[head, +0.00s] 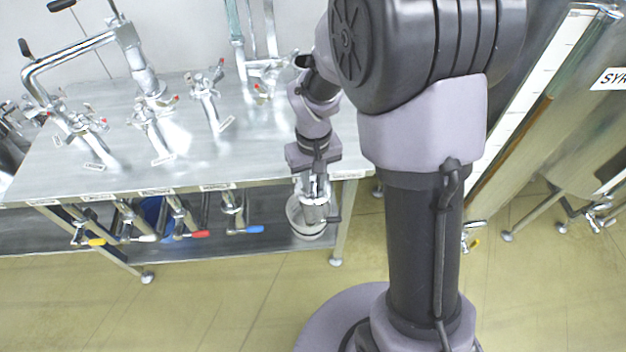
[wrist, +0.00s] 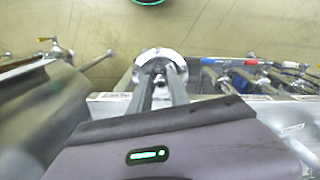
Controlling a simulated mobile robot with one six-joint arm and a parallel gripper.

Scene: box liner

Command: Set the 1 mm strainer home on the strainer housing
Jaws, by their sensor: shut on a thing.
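My gripper (head: 315,192) points down in front of the table's right end. In the wrist view the two fingers of my gripper (wrist: 163,74) are shut on a shiny round metal piece (wrist: 157,56), which I take to be the 1 mm strainer. In the head view a shiny metal part and a pale round rim (head: 304,231) show just below the fingers, with a small dark handle beside them. I cannot tell where the strainer ends and the strainer housing begins, or whether they touch. The fingers and the held piece hide much of that spot.
The steel table (head: 95,165) carries taps and pipes. Several valves with coloured handles, such as a blue one (head: 246,230), hang below its front edge. A steel tank (head: 585,125) and a sloping panel stand at the right. The floor (head: 230,300) in front is clear.

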